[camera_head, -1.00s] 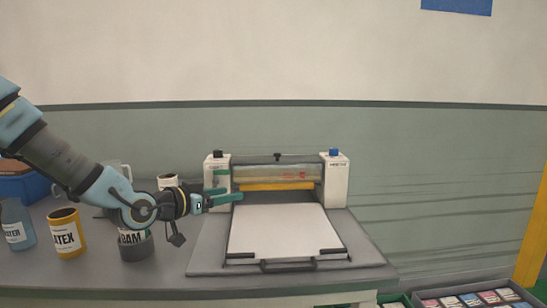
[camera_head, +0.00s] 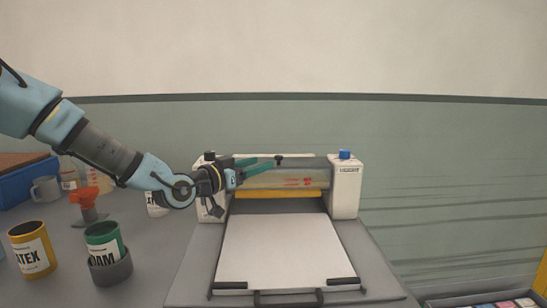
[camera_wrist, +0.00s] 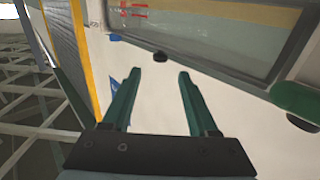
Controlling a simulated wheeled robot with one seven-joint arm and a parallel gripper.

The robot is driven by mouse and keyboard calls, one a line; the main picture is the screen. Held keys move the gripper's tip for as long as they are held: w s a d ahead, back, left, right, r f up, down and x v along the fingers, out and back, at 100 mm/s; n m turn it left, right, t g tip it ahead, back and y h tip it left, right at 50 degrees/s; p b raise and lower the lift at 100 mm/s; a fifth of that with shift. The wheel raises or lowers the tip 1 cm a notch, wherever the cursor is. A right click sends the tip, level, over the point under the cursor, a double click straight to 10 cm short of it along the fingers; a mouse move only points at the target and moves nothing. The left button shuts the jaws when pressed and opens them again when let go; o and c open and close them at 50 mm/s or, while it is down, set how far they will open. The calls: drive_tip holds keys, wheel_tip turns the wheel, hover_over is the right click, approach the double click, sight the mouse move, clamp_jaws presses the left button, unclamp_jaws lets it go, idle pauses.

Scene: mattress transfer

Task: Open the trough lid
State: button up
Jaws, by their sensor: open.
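The trough lid (camera_head: 300,180) is a greyish see-through panel across the back of the press-like machine, between two white posts, and looks closed. A small dark knob (camera_head: 278,160) sits at the middle of its top edge. The knob also shows in the wrist view (camera_wrist: 160,57), with the lid's clear panel (camera_wrist: 215,35) beyond it. My gripper (camera_head: 262,163) is open and empty, its green fingers to the left of the knob and pointing at it. In the wrist view the knob lies just past and between the fingertips (camera_wrist: 158,74), apart from them.
The machine has a white bed (camera_head: 285,250) with a dark front handle, and a yellow bar (camera_head: 275,194) below the lid. The right post (camera_head: 346,190) carries a blue knob. A yellow LATEX can (camera_head: 32,250) and a green can (camera_head: 103,235) stand at left. A blue box (camera_head: 20,180) is behind.

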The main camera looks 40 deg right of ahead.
sight(276, 158)
drive_tip(key=d, duration=0.2)
drive_tip(key=d+p, duration=0.1)
drive_tip(key=d, duration=0.3)
drive_tip(key=shift+w+d, duration=0.2)
drive_tip(key=shift+w, duration=0.1)
clamp_jaws()
idle(1.1)
